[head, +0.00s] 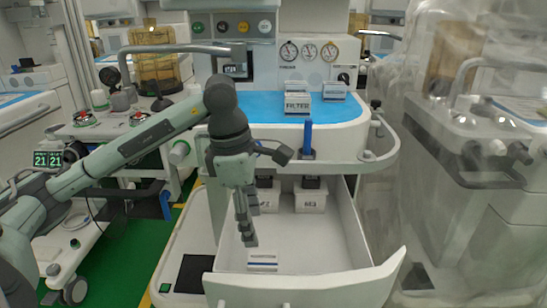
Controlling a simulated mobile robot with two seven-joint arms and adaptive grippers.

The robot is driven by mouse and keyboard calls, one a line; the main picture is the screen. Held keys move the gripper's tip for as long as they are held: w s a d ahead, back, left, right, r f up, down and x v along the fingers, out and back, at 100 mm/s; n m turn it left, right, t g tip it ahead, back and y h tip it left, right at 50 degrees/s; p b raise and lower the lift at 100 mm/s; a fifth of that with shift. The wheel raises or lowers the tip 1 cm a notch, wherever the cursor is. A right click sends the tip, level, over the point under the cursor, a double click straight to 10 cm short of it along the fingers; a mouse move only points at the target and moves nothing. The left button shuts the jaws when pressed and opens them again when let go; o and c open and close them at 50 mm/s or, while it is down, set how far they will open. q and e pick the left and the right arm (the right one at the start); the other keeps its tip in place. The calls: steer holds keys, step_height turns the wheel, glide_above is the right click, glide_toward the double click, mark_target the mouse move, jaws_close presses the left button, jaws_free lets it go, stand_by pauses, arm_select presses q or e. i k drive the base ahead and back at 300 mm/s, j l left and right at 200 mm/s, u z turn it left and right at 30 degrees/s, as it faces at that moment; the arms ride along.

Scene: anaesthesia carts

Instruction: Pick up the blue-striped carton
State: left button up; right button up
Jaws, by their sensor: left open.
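A small white carton with a dark blue stripe (262,263) lies in the open drawer (340,235), near its front panel. My left gripper (247,236) points down over the drawer, above and slightly left of the carton in the picture. Its fingers are open and hold nothing; they look apart from the carton, though the exact height gap is hard to judge. My right gripper is out of view.
White boxes (311,200) stand at the back of the drawer. The blue worktop (260,106) overhangs it and carries a carton marked FILTER (297,104) and other small cartons. A metal rail (392,140) rounds the worktop's right side. A plastic-draped cart (460,180) stands right.

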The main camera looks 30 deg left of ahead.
mark_target(296, 104)
steer(key=k, duration=1)
